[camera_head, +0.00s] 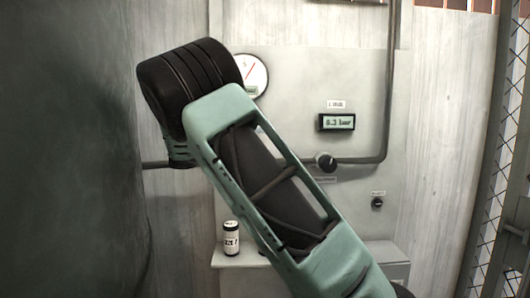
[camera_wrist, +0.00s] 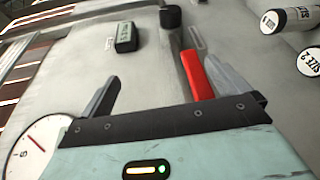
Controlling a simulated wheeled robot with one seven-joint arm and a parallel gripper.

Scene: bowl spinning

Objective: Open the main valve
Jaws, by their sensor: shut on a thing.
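A red lever handle (camera_wrist: 196,76) shows in the wrist view, between my fingers and close against the right one. My gripper (camera_wrist: 163,70) is shut on this red handle, though a gap shows beside the left finger. In the head view the red handle and my fingers are hidden behind my arm. A dark round knob (camera_head: 325,161) sits on the wall pipe (camera_head: 387,85), just right of my arm; a dark knob also shows at the top of the wrist view (camera_wrist: 171,17). I cannot read which label names the main valve.
A round gauge (camera_head: 252,75) and a digital display (camera_head: 337,122) are on the wall panel. A smaller knob (camera_head: 377,202) is lower right. A labelled can (camera_head: 231,238) stands on a ledge left of my arm. A mesh fence (camera_head: 497,180) stands at the right.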

